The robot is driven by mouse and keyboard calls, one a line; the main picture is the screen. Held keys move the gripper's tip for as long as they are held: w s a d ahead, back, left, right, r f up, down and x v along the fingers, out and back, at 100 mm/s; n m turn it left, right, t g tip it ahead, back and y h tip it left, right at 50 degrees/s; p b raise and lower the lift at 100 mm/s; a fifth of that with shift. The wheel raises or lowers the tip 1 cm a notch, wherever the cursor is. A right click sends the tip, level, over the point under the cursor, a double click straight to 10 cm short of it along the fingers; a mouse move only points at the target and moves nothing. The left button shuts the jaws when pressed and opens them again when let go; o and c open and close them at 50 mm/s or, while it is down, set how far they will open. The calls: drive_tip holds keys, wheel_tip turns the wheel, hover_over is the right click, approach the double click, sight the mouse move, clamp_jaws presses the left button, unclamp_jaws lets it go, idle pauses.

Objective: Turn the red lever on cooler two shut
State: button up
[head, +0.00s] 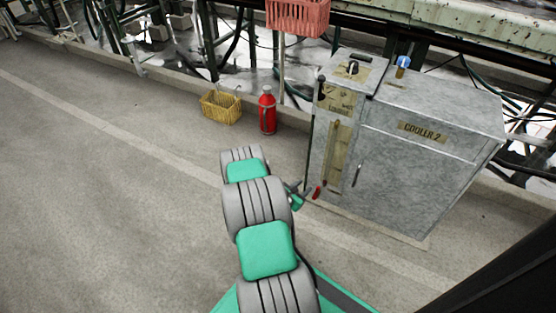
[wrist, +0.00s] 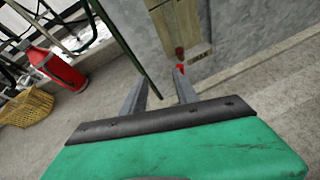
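The grey metal cooler (head: 425,165) labelled "COOLER 2" stands at the right in the head view. Its red lever (head: 316,193) is small and low, near the bottom left of its front. In the wrist view the lever (wrist: 180,54) shows just beyond the right fingertip, in front of a tan plate. My gripper (head: 303,190) is low beside the cooler, just left of the lever in the head view. In the wrist view my gripper (wrist: 161,75) is open, with nothing between its fingers. I cannot tell whether a finger touches the lever.
A red extinguisher-like cylinder (head: 267,110) and a yellow basket (head: 221,107) stand on the floor left of the cooler. A pink basket (head: 298,16) is above. Pipes and frames run behind a low kerb. The floor at left is clear.

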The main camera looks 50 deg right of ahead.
drive_tip(key=w+a+r+m+y+p, duration=0.1)
drive_tip(key=w+a+r+m, duration=0.1)
drive_tip(key=r, duration=0.4)
drive_tip(key=w+a+r+m+y+p, duration=0.1)
drive_tip(key=w+a+r+m+p, duration=0.1)
drive_tip(key=w+r, duration=0.4)
drive_tip(key=shift+w+r+m+p, duration=0.35)
drive_tip(key=shift+w+m, duration=0.15)
drive_tip(key=shift+m, duration=0.4)
drive_tip(key=shift+a, duration=0.1)
drive_tip(key=shift+c, duration=0.2)
